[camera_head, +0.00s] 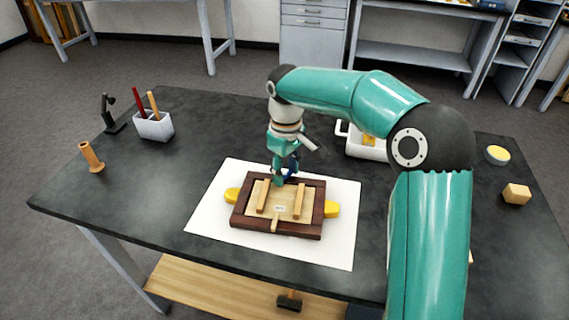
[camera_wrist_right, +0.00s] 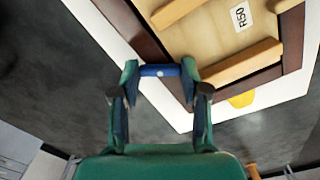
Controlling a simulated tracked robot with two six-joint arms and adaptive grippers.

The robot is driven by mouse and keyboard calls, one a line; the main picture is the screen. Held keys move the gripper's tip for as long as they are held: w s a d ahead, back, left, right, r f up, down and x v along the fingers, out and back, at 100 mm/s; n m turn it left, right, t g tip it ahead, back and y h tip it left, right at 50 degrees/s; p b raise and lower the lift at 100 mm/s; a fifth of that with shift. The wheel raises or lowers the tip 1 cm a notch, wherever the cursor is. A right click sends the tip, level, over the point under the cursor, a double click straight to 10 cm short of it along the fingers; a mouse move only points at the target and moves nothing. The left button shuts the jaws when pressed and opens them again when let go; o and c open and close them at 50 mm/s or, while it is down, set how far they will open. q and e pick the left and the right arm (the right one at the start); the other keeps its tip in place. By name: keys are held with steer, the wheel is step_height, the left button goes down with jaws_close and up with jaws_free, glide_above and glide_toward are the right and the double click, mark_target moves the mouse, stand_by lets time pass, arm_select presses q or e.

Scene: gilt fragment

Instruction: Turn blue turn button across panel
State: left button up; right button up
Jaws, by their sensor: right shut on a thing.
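The panel (camera_head: 280,212) is pale wood with two battens and a small label, lying in a dark brown frame (camera_head: 238,220) on a white sheet. The blue turn button (camera_wrist_right: 160,70) is a short bar at the frame's far edge, partly hidden behind my gripper in the head view. My right gripper (camera_wrist_right: 160,82) is shut on it, one finger at each end in the right wrist view. In that view the button appears beside the frame's dark edge; I cannot tell whether it overlaps the panel. A tan wooden piece (camera_head: 275,226) sits at the frame's near edge. My left gripper is out of view.
Yellow supports (camera_head: 332,209) stick out at both sides of the frame. A white holder (camera_head: 154,126) with sticks, an orange-brown tube (camera_head: 91,156) and a black stand stand left. A white bin (camera_head: 362,147) is behind, a wooden block (camera_head: 516,194) far right. The table's left front is clear.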

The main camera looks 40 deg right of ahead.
mark_target(285, 174)
steer(key=shift+n+p, duration=0.3)
steer(key=shift+n, duration=0.6)
stand_by(0.5)
steer(key=o, duration=1.2)
steer(key=shift+c, duration=0.2)
steer(key=shift+r, duration=4)
